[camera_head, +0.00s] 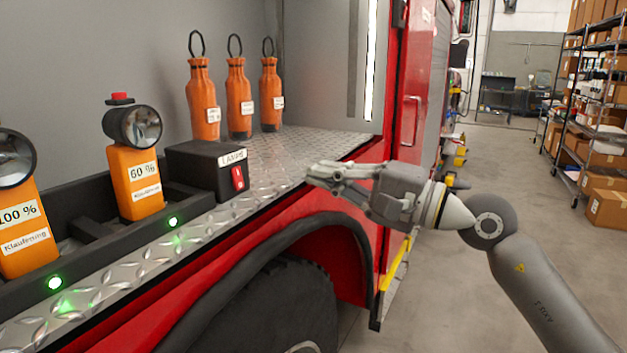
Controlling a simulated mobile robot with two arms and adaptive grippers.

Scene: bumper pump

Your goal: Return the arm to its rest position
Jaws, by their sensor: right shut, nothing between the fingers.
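My right gripper (318,174) is shut and empty. It points left and hovers in front of the edge of the metal truck shelf (290,152). My right arm (540,290) comes in from the lower right, with the wrist bent at a grey joint. My left gripper does not show.
On the shelf stand two orange lamps (138,180) (20,232), a black box with a red switch (238,178) and several orange bottles (238,98). The red truck side (350,255) and wheel arch lie below. Floor at right is clear, before shelving with boxes (605,150).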

